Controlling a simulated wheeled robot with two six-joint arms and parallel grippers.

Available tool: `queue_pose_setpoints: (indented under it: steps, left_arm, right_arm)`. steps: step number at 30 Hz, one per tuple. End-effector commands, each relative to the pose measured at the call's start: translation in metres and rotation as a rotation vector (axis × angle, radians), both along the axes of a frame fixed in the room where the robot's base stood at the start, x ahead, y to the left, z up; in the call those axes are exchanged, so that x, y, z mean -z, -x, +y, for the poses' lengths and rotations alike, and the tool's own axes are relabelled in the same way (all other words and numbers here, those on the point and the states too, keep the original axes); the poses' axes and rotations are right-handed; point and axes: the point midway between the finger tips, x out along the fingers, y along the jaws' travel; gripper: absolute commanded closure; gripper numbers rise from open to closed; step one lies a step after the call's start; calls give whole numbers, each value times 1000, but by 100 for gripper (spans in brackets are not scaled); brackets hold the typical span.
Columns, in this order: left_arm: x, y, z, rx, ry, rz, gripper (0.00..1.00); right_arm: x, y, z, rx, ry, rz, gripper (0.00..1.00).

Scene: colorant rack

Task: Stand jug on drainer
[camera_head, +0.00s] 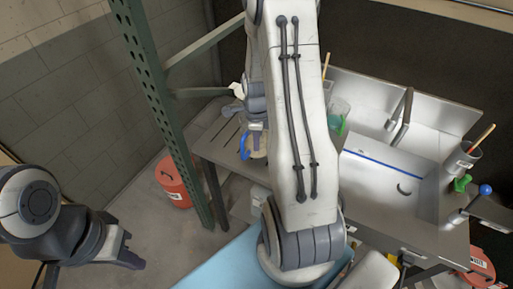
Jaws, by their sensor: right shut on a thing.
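A jug with a blue handle (244,147) is at the left end of the sink unit, over the grooved metal drainer (214,139). My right gripper (257,128) is shut on this jug, reaching down from above it. My own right arm hides part of the jug, and I cannot tell whether its base touches the drainer. A second, clear jug with a green handle (339,110) stands at the back, just right of my arm. My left gripper (135,251) is empty and open at the lower left, away from the sink unit.
The metal sink basin (385,205) is to the right, with a tap (403,115) behind it. A grey holder with a brush (456,160) stands on the right side. A green rack upright (160,100) rises close left of the drainer. A red bucket (173,180) is on the floor.

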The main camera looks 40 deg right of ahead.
Motion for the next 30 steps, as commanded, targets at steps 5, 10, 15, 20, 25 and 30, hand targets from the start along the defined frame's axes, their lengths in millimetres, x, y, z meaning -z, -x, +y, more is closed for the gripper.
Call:
queue_pose_setpoints:
  steps: [5,10,15,20,25,30]
  left_arm:
    - [-10,0,0,0,0,0,100]
    - [-13,0,0,-1,0,0,100]
    - [-12,0,0,-1,0,0,100]
    - [-10,0,0,-1,0,0,100]
    - [-10,0,0,0,0,0,100]
    - [-10,0,0,0,0,0,100]
  right_arm:
    - [21,0,1,-3,-1,3,100]
    - [37,-1,0,-3,1,-1,100]
    - [38,-1,0,-2,1,-3,100]
    - [40,-1,0,-2,2,-2,100]
    - [42,0,1,-2,0,0,62]
    - [42,0,1,-2,0,0,62]
